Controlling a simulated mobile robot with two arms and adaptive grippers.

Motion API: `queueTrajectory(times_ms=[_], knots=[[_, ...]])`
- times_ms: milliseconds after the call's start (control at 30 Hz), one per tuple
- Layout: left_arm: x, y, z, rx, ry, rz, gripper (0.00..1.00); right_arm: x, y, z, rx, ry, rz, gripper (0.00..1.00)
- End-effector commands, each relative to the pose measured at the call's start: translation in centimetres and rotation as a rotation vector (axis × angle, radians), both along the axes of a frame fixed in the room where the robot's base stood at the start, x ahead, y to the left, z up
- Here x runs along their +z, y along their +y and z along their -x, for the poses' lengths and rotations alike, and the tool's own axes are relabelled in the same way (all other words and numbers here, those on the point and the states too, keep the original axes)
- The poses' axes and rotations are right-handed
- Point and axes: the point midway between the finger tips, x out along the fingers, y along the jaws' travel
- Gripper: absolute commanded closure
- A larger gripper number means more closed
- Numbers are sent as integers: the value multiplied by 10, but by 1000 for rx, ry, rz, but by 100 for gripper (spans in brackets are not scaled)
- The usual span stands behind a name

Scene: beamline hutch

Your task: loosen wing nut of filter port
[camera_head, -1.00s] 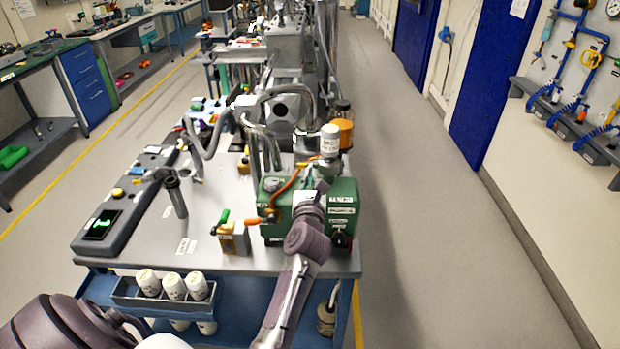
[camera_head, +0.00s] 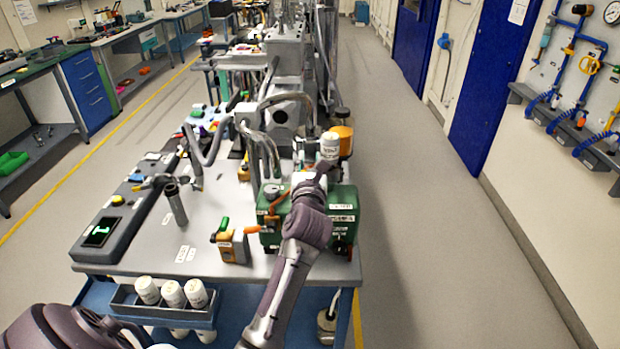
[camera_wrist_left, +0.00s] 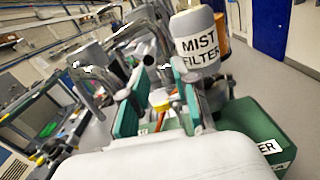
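The white mist filter canister (camera_head: 330,147) stands upright above the green pump (camera_head: 342,204). In the left wrist view the canister (camera_wrist_left: 198,40), labelled MIST FILTER, is right of centre, with grey fittings of the filter port (camera_wrist_left: 216,90) under it. My left gripper (camera_head: 324,170) reaches over the pump, close below the canister. In the wrist view its two teal-padded fingers (camera_wrist_left: 158,104) stand apart, with nothing clearly held between them. The right finger is close beside the port; I cannot tell whether it touches. I cannot make out the wing nut. My right gripper is not in view.
An orange-brown container (camera_head: 343,137) stands behind the canister. Curved metal pipes (camera_head: 262,150) rise left of the pump. White bottles (camera_head: 172,293) stand in a tray below. The aisle on the right is clear.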

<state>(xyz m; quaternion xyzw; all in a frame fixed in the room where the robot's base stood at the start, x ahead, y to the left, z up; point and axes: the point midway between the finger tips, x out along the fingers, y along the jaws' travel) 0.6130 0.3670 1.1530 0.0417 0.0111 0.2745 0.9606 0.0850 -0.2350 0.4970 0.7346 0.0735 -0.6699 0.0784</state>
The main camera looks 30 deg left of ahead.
Motion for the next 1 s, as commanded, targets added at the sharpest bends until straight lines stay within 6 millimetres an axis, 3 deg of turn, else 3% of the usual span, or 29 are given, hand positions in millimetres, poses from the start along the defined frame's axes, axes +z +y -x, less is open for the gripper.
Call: queueTrajectory(times_ms=[100, 233, 833, 1000], knots=[[19, 0, 0, -1, -3, -2, 71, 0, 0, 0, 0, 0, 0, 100], [29, 0, 0, -1, -1, 0, 71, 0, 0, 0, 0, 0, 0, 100], [32, 0, 1, -1, -1, -9, 71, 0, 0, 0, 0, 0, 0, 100], [53, -7, 15, -1, -50, -225, 71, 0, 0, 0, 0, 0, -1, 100]])
